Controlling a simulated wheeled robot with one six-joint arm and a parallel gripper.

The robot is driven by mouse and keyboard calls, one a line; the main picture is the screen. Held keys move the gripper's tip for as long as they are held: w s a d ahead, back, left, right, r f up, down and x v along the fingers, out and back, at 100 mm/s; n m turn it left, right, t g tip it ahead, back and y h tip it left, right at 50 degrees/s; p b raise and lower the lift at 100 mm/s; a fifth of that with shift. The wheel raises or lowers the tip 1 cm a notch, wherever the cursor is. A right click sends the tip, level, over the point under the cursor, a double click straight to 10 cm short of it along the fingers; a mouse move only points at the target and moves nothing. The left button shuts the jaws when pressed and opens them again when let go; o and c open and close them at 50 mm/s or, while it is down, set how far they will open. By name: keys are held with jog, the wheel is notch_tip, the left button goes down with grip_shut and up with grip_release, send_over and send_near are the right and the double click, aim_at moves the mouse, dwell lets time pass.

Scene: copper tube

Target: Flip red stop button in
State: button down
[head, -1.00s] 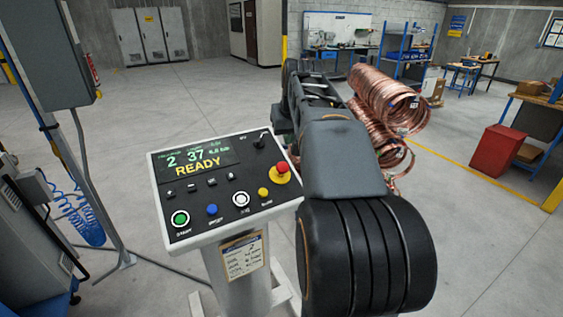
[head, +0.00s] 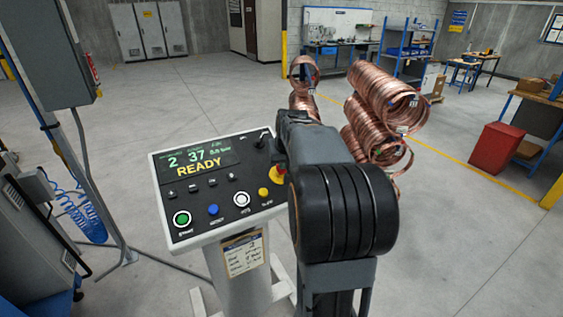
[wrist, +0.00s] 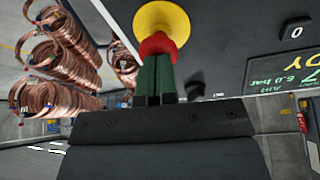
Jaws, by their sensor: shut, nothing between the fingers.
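The red stop button (wrist: 159,45) sits on a round yellow base (wrist: 160,19) on the control panel, at the top of the wrist view. My gripper (wrist: 157,60) is shut and empty, its green fingers side by side. The fingertips are right at the red cap and overlap its edge in the wrist view; I cannot tell whether they press on it. In the head view the stop button (head: 280,172) is mostly hidden by my arm at the panel's right edge, and my gripper is hidden too. The panel (head: 208,187) display reads READY.
A green button (head: 182,219), blue button (head: 213,210), white button (head: 241,199) and small yellow button (head: 263,192) line the panel's front. A black selector knob (head: 259,143) is at its top right. Copper coils (head: 378,115) stand behind.

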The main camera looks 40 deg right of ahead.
jog(key=shift+a+b+x, duration=0.2)
jog(key=shift+b+x, duration=0.75)
jog(key=shift+x, duration=0.25)
jog(key=shift+s, duration=0.3)
jog(key=shift+f, duration=0.2)
jog(key=shift+a+r+p, duration=0.1)
jog(key=shift+r+p, duration=0.3)
jog(key=shift+r, duration=0.1)
jog(key=v, duration=1.4)
jog(key=shift+r, duration=0.25)
jog(key=shift+w, duration=0.15)
